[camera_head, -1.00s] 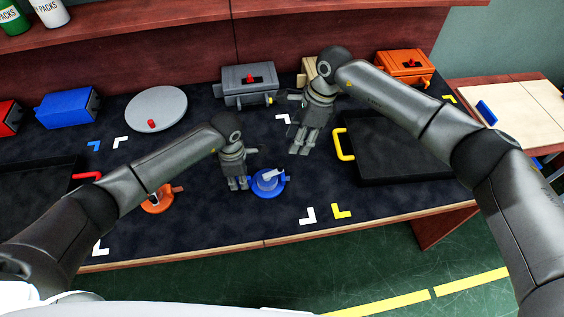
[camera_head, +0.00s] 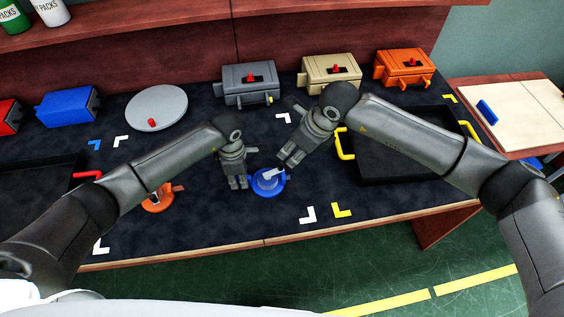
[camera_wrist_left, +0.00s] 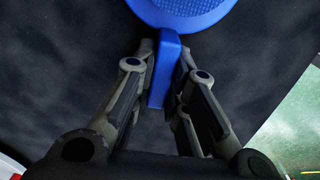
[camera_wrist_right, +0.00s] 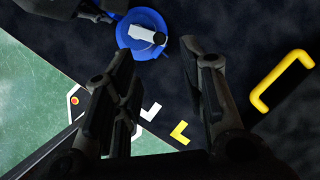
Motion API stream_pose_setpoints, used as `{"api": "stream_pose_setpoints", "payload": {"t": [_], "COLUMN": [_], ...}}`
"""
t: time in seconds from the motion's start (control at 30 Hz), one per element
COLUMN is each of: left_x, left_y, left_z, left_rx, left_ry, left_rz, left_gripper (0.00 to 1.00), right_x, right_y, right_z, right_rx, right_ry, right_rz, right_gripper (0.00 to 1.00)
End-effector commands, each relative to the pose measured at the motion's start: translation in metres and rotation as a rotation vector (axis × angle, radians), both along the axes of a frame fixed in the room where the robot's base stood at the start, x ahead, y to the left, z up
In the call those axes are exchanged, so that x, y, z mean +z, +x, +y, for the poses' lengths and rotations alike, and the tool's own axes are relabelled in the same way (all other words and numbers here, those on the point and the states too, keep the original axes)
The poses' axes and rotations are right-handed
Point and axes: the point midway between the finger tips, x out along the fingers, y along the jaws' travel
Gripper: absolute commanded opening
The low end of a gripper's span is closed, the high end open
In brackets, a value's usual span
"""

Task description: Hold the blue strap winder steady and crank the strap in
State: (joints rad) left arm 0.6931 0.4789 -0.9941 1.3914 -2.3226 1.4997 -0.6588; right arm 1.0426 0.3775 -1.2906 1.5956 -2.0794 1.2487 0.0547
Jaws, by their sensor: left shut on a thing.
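The blue strap winder (camera_head: 266,190) lies on the dark mat, a round blue body with a pale crank (camera_head: 272,174) on top. In the right wrist view the crank (camera_wrist_right: 145,33) ends in a dark knob. My left gripper (camera_head: 238,187) is at the winder's left side. In the left wrist view its fingers are shut on the winder's blue tab (camera_wrist_left: 166,75). My right gripper (camera_head: 287,163) is above and to the right of the winder, apart from it. In the right wrist view its fingers (camera_wrist_right: 160,75) are spread and nothing is between them.
An orange winder (camera_head: 157,203) lies to the left, near my left forearm. A black tray with yellow handles (camera_head: 345,152) is to the right. Grey (camera_head: 248,85), tan (camera_head: 330,73) and orange (camera_head: 403,67) boxes line the back. White (camera_head: 308,215) and yellow (camera_head: 341,210) corner marks lie in front.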

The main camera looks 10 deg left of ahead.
Motion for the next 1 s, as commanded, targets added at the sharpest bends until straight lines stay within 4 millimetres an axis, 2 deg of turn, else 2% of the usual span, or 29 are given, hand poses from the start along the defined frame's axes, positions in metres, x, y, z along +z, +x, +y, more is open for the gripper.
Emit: {"api": "stream_pose_setpoints", "payload": {"t": [0.2, 0.43, 0.7, 1.0], "left_x": [0.000, 0.000, 0.000, 0.000], "left_y": [0.000, 0.000, 0.000, 0.000], "left_z": [0.000, 0.000, 0.000, 0.000], "left_rx": [0.000, 0.000, 0.000, 0.000], "left_ry": [-0.001, 0.000, 0.000, -0.001], "left_rz": [0.000, -0.001, -0.001, -0.001], "left_gripper": [0.00, 0.00, 0.00, 0.00], "right_x": [-0.042, -0.076, -0.092, -0.093], "right_y": [0.007, 0.013, 0.017, 0.018], "right_z": [0.015, 0.027, 0.033, 0.034], "right_rx": [0.001, 0.001, 0.001, 0.002], "right_ry": [-0.002, -0.003, -0.002, -0.002], "right_rz": [0.005, 0.004, 0.001, 0.001], "right_gripper": [0.39, 0.39, 0.39, 0.39]}}
